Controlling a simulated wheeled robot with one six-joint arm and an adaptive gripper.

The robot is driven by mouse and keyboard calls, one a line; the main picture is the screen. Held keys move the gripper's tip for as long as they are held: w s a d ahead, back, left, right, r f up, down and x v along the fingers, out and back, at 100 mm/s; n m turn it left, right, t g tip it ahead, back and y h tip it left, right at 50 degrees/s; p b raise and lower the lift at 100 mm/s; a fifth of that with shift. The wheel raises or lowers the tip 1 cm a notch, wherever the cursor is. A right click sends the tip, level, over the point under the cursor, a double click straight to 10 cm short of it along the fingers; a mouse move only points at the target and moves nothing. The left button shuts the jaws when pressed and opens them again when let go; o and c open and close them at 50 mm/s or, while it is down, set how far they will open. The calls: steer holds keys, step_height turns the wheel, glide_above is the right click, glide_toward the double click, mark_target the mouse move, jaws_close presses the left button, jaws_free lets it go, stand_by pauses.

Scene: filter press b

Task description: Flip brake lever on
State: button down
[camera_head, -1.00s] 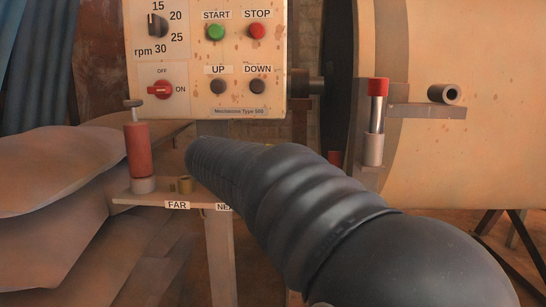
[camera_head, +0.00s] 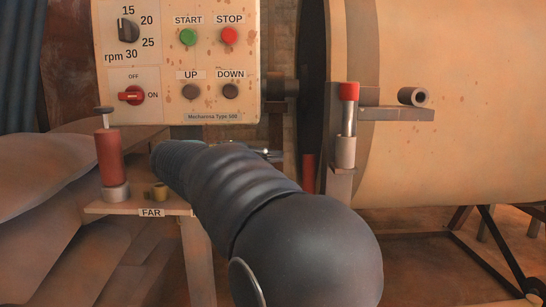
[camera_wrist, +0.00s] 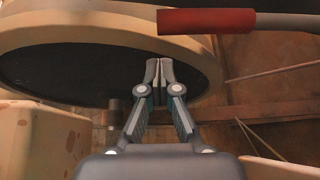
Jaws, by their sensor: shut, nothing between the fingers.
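A lever with a red grip (camera_wrist: 205,21) and a grey rod (camera_wrist: 290,22) crosses the top right of the wrist view; it looks like the brake lever. In the head view a red upright piece (camera_head: 308,172) stands low beside the drum; I cannot tell whether it is the same grip. My gripper (camera_wrist: 159,72) is shut and empty. Its fingertips are below and left of the red grip in the wrist picture, apart from it. In the head view my dark arm covers the middle and hides most of the gripper.
A control panel (camera_head: 180,62) with knobs and buttons is at the upper left. A large drum (camera_head: 450,150) fills the right. A red-capped pin (camera_head: 348,92) stands on a bracket before it. A small shelf marked FAR (camera_head: 150,212) holds a red cylinder (camera_head: 109,158).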

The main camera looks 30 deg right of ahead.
steer(key=d, duration=0.7)
steer(key=shift+s+d+f, duration=0.15)
steer(key=shift+f, duration=0.2)
